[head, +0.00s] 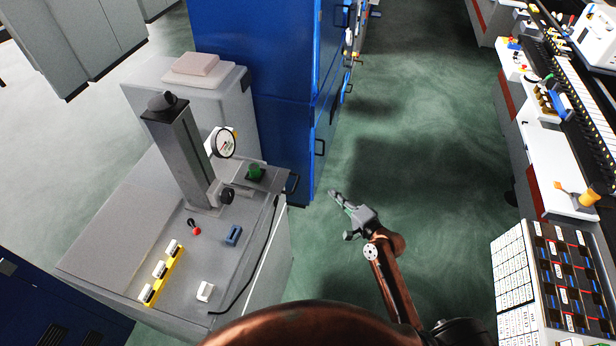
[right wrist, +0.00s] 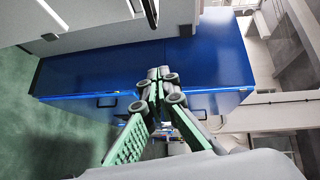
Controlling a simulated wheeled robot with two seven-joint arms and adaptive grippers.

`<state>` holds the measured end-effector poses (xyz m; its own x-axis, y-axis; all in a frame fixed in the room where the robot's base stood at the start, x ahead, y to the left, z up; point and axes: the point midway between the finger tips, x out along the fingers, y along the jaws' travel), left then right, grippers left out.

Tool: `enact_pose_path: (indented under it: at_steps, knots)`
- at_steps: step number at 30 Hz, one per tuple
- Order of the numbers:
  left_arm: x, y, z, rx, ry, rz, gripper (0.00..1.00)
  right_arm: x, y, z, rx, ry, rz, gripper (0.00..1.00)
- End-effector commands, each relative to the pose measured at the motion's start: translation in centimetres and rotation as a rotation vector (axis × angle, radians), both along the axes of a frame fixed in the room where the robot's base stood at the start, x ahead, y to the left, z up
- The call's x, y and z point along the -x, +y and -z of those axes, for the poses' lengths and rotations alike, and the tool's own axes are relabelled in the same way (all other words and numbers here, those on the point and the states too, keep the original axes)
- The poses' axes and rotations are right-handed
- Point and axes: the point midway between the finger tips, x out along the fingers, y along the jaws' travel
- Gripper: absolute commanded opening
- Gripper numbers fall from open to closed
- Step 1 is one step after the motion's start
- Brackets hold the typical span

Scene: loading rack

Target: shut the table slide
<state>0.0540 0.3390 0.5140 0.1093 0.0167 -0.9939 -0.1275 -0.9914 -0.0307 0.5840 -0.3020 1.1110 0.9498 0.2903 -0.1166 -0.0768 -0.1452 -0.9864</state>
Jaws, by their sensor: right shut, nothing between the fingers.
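The table slide (head: 270,180) is a grey plate at the right edge of the grey worktable, with a green knob-like piece (head: 256,172) on it. It sticks out past the table's right side. A dark bar handle (head: 293,184) is on its outer end. My right gripper (head: 335,197) is to the right of the handle, apart from it, over the green floor. It is shut and empty. In the right wrist view its fingers (right wrist: 160,78) meet in front of a blue cabinet. A dark bracket (right wrist: 150,12), perhaps the handle, shows at the top edge. My left gripper is not in view.
The worktable (head: 130,250) carries a dark column (head: 180,150), a dial gauge (head: 223,143) and a yellow strip (head: 162,276) with white blocks. A tall blue cabinet (head: 255,70) stands behind. Open floor lies right of the table, before a bench (head: 560,170).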

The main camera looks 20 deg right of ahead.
Motion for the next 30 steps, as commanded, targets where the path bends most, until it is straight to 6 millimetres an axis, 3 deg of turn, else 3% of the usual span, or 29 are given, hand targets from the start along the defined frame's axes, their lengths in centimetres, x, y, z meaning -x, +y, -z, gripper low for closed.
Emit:
enact_pose_path:
  at_steps: [5, 16, 21, 30]
  knots:
    - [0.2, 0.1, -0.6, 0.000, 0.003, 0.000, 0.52, -2.3, 0.8, 0.0, -0.005, -0.002, -0.001, 0.00]
    - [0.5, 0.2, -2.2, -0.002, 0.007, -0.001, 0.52, -9.4, 3.0, 0.9, -0.003, -0.001, -0.001, 0.00]
    - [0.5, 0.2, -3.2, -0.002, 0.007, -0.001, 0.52, -10.4, 5.2, 1.3, -0.002, 0.001, -0.001, 0.00]
    - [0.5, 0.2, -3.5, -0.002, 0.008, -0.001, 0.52, -11.0, 6.3, 1.8, 0.000, 0.000, 0.001, 0.00]
